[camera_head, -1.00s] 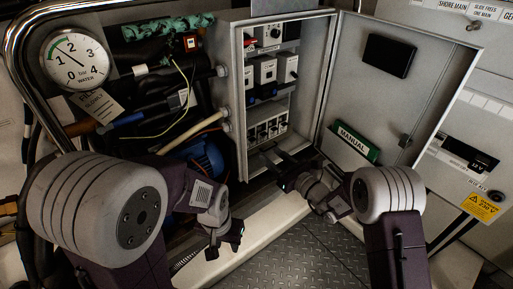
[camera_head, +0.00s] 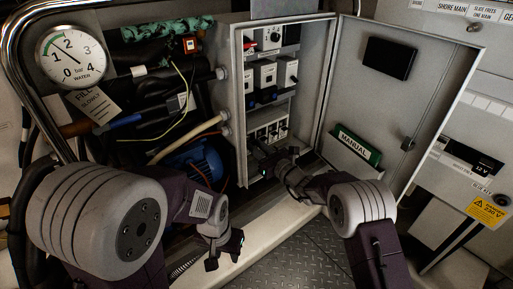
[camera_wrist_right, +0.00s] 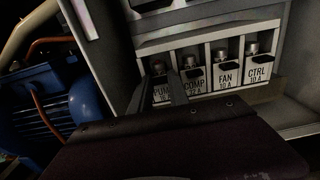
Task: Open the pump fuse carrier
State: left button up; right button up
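The pump fuse carrier (camera_wrist_right: 162,91) is the leftmost of the white labelled carriers in the right wrist view, with a dark handle and a metal knob above it. The carrier looks closed, and its lower part is partly hidden by my fingers. My right gripper (camera_wrist_right: 158,88) is open, with its two dark fingers on either side of the PUMP label. Whether they touch the carrier I cannot tell. In the head view my right gripper (camera_head: 262,158) is at the bottom of the fuse row inside the cabinet. My left gripper (camera_head: 226,252) hangs low, away from the cabinet; its fingers are unclear.
The COMP carrier (camera_wrist_right: 194,79), FAN carrier (camera_wrist_right: 226,75) and CTRL carrier (camera_wrist_right: 258,68) stand close to the right of it. The cabinet door (camera_head: 388,90) is open to the right, holding a green manual (camera_head: 357,146). A blue pump motor (camera_head: 196,162) and pipes lie left.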

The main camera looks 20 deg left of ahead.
grip_shut()
jog(key=shift+s+d+f+t+y+b, duration=0.25)
jog(key=shift+f+t+y+b, duration=0.6)
jog(key=shift+b, duration=3.15)
jog(key=shift+s+d+f+t+y+b, duration=0.4)
jog(key=shift+t+y+b, duration=0.85)
jog(key=shift+b, duration=2.8)
jog(key=shift+d+f+t+y+b, duration=0.2)
jog(key=shift+f+t+y+b, duration=0.85)
jog(key=shift+b, duration=2.95)
jog(key=shift+r+g+y, duration=0.35)
jog(key=shift+g, duration=0.1)
